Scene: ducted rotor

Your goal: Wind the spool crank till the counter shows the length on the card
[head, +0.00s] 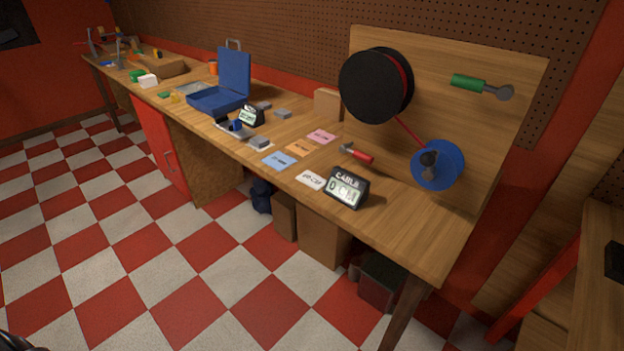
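A blue spool (452,166) is mounted low on the upright wooden board, with a black crank (429,160) on its front. A red cable (409,131) runs to it from a large black reel (370,86) at upper left. The counter (346,188), a black box labelled CABLE, stands near the bench's front edge; its display seems to read 0 CM. A white card (311,180) lies just left of it, its printed length too small to read surely.
A green-handled lever (482,86) is on the board (500,140). A red-handled tool (357,154) and pink (322,136), orange (299,147) and blue (277,161) cards lie on the bench. A blue case (217,100) stands open farther left. Boxes (323,236) sit underneath. The checkered floor in front is clear.

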